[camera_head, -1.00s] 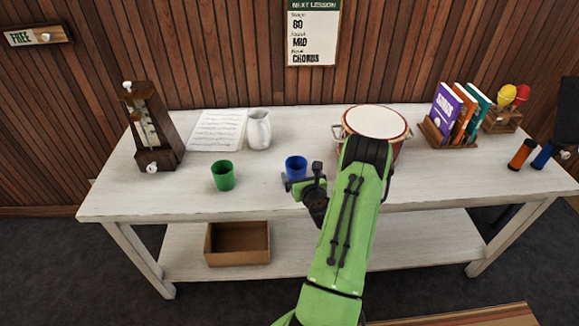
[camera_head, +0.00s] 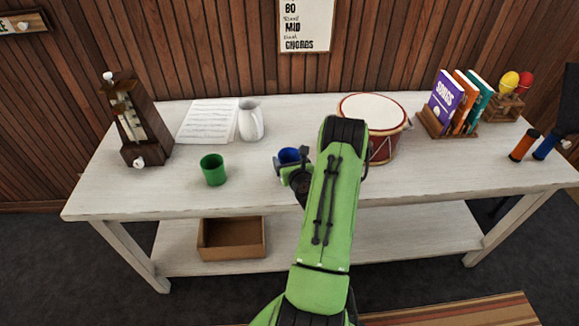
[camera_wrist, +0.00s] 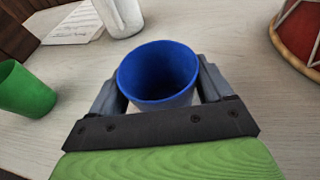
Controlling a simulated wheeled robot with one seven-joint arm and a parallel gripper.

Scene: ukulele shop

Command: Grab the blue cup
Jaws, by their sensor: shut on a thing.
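The cup's lower part is hidden behind my gripper.
A green cup (camera_head: 213,169) stands to the left on the table (camera_head: 110,200). A white pitcher (camera_head: 251,121), music sheets (camera_head: 208,122) and a metronome (camera_head: 133,120) are behind and left. A red drum (camera_head: 383,149) is close on the right. A box (camera_head: 231,252) sits on the lower shelf.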

